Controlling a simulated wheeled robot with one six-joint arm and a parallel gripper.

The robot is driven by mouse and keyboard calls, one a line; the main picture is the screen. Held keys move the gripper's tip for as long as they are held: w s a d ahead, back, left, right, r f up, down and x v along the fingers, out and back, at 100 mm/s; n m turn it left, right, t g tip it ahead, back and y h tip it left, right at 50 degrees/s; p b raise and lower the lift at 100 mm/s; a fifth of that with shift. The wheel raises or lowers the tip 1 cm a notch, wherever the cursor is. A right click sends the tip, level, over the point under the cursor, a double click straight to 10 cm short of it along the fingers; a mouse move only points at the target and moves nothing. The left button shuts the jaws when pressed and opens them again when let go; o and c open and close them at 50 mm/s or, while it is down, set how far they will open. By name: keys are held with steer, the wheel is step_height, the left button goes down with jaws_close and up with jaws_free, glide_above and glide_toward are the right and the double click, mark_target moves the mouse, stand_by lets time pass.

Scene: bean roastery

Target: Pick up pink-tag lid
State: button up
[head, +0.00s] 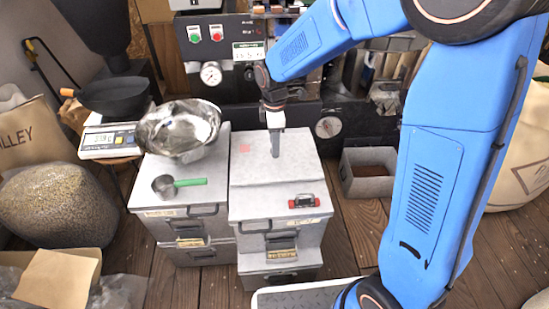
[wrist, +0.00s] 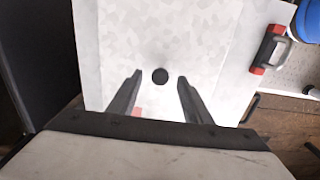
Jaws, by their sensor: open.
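The pink-tag lid (head: 300,155) is a pale grey panel on top of the right-hand grey bin, with a small pink patch (head: 245,148) near its left side. In the wrist view the lid (wrist: 125,35) fills the middle, with a round black spot or knob (wrist: 160,76) on it. A bit of the pink patch (wrist: 137,112) shows beside the left finger. My gripper (head: 275,153) points down over the lid. In the wrist view its two fingers are apart, one on each side of the black knob, with nothing held. Whether the fingertips touch the lid is unclear.
A control panel (head: 225,65) stands behind. A box of brown contents (head: 368,170) is to the right.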

steer(key=shift+f, duration=0.7)
steer(key=shift+c, duration=0.7)
jaws_close()
steer(key=shift+r, duration=0.1)
